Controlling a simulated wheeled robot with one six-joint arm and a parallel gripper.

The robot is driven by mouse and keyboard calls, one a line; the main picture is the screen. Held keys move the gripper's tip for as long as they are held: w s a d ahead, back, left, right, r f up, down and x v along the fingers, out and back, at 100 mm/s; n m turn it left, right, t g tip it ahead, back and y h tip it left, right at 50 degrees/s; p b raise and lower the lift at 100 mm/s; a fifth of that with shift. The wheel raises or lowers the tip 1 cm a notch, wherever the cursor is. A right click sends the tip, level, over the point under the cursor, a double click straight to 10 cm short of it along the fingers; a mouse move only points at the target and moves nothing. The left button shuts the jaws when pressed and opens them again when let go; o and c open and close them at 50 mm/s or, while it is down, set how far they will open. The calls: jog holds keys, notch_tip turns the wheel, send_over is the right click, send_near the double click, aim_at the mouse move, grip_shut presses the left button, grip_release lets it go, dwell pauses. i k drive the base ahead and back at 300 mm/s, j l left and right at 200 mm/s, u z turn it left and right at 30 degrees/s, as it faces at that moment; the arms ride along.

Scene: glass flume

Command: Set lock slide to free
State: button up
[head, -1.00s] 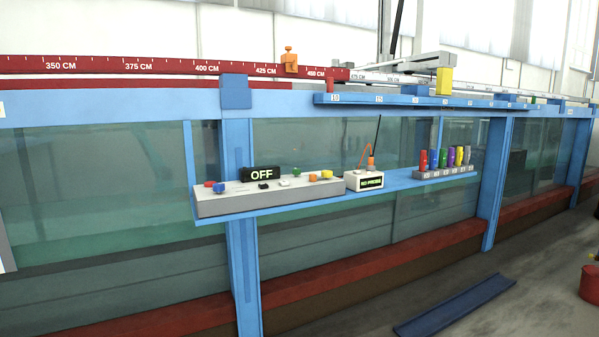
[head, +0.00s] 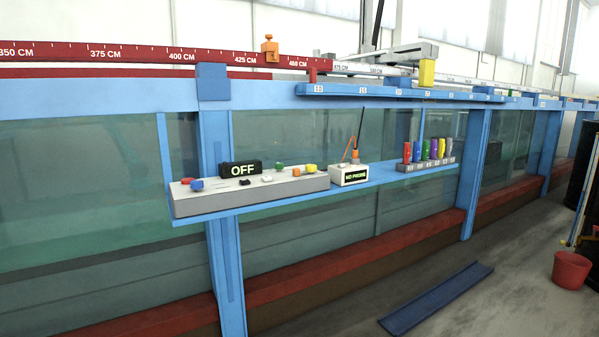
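I cannot make out a part that is clearly the lock slide. A grey control box (head: 250,198) on the blue shelf carries several small coloured knobs and a black display (head: 240,169) reading "OFF". An orange block with a knob (head: 270,48) sits on the red centimetre rail (head: 140,53), near the 425 and 450 marks. Farther right, a yellow block (head: 427,72) hangs at the grey carriage frame (head: 405,50) above the flume. Any lock marking is too small to read. My gripper is not in view.
A white box (head: 350,173) reading "NO PROBE" and a rack of coloured cylinders (head: 425,164) stand on the shelf (head: 385,178). A blue channel (head: 437,298) lies on the floor, with a red bucket (head: 571,270) farther right. The grey floor between them looks clear.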

aim_at(296, 171)
jog(key=i+l+u, duration=0.1)
jog(key=i, duration=0.45)
jog(key=i+l+u, duration=0.1)
jog(key=i+l, duration=0.25)
jog(key=i, duration=0.2)
jog(key=i+l+u, duration=0.1)
jog(key=i+l, duration=0.15)
jog(key=i, duration=0.25)
jog(key=i+l+u, duration=0.1)
jog(key=i+l, duration=0.25)
jog(key=i, duration=0.2)
